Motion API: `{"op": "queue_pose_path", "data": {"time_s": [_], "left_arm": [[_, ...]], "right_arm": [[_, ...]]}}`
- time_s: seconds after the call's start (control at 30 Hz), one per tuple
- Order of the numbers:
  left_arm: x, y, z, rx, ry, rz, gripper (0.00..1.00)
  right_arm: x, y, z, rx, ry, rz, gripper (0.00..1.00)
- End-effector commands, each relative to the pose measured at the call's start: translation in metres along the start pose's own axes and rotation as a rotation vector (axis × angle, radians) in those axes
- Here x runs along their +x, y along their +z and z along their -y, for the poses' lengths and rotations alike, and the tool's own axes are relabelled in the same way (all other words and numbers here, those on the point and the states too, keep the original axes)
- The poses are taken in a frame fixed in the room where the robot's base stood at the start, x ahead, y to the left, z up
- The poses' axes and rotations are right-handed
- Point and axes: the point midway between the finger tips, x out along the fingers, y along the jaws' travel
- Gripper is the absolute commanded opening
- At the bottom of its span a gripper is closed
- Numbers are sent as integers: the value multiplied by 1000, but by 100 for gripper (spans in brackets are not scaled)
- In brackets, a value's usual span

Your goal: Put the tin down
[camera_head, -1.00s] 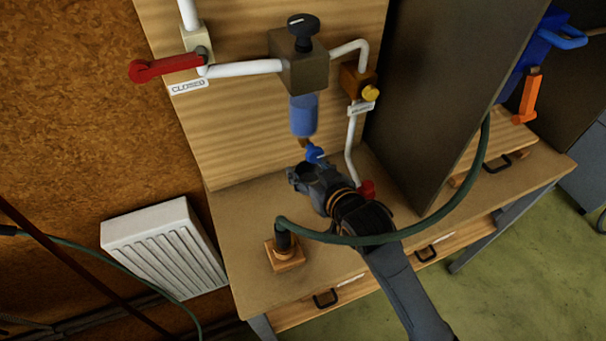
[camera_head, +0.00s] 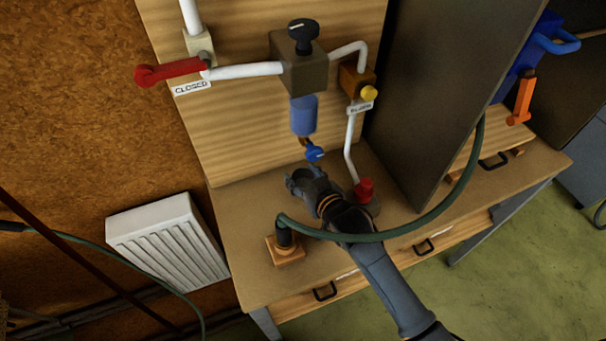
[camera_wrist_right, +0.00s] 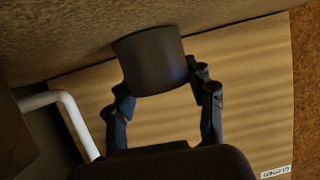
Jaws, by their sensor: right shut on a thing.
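The tin (camera_wrist_right: 152,62) is a dark grey cylinder between the fingertips of my right gripper (camera_wrist_right: 160,88) in the right wrist view. The gripper is shut on it. In the head view my right gripper (camera_head: 303,182) is low over the wooden bench top (camera_head: 250,205), below the blue drain tap (camera_head: 314,153). The tin is hard to separate from the dark fingers there. I cannot tell whether the tin touches the bench. My left gripper is not in view.
A blue filter bowl (camera_head: 303,115) hangs above the bench. A red knob (camera_head: 364,189) stands right of the gripper. A green hose (camera_head: 430,217) crosses over my right arm to a wooden block (camera_head: 285,253). A dark panel (camera_head: 425,95) stands at right.

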Motion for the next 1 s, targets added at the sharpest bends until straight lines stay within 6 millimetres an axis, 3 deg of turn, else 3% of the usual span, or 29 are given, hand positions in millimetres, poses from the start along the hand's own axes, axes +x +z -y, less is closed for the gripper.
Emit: {"op": "queue_pose_path", "data": {"time_s": [0.13, 0.17, 0.23, 0.27, 0.67, 0.87, 1.0], "left_arm": [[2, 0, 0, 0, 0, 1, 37], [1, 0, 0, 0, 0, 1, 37], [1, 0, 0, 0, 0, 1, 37], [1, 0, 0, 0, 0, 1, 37], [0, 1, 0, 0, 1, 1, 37], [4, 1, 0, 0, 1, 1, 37], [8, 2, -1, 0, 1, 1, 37]], "right_arm": [[1, 3, 0, 0, 0, 0, 18], [1, 2, 0, 0, 0, 0, 60], [1, 2, 0, 0, 0, 0, 74], [1, 2, 0, 0, 0, 0, 77], [-3, 0, 0, 0, 0, 1, 77], [-29, 1, 0, 0, 0, 0, 77], [-57, 2, 0, 1, 0, 1, 77]]}}
